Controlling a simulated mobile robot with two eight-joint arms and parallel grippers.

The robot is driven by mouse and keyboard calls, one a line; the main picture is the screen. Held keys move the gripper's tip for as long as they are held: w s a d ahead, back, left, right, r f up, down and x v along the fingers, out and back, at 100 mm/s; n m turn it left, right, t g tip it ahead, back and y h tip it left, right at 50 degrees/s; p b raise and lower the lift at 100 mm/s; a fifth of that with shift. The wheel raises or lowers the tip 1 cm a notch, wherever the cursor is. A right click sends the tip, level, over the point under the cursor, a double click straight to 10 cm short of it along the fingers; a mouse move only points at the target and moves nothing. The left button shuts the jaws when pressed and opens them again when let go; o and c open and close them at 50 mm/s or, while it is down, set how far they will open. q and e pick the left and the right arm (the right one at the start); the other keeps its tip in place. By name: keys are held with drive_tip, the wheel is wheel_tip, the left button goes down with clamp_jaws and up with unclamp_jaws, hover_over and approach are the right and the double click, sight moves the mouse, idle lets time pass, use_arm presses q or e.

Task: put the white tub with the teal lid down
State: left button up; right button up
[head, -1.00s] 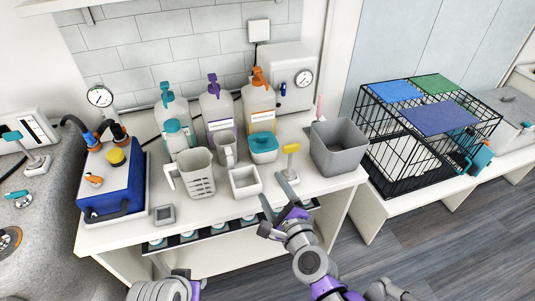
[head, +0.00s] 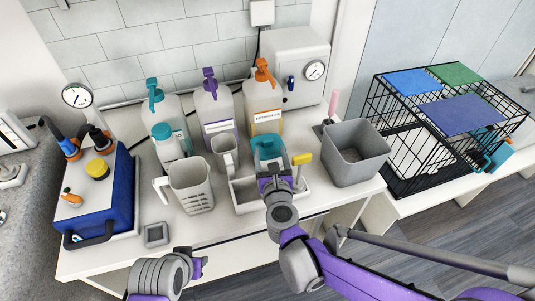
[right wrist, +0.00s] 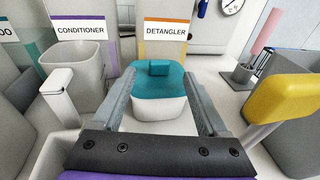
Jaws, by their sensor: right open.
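The white tub with the teal lid (head: 267,145) stands on the counter in front of the orange-pump detangler bottle. The right wrist view shows the tub (right wrist: 158,88) upright between the two grey fingers. My right gripper (head: 268,163) is open, with one finger on each side of the tub. I cannot tell whether either finger touches it. The gripper partly hides the tub's front in the head view.
A white open tray (head: 245,193) and a yellow-topped tool (head: 301,160) stand close to my right gripper. A grey bin (head: 355,155) is to the right, a white slotted jug (head: 192,186) to the left. Pump bottles line the back. The front-left counter has some free room.

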sight(268, 142)
drive_tip(key=x, duration=0.6)
drive_tip(key=shift+w+r, duration=0.1)
drive_tip(key=shift+r, duration=0.05)
clamp_jaws()
idle(1.3)
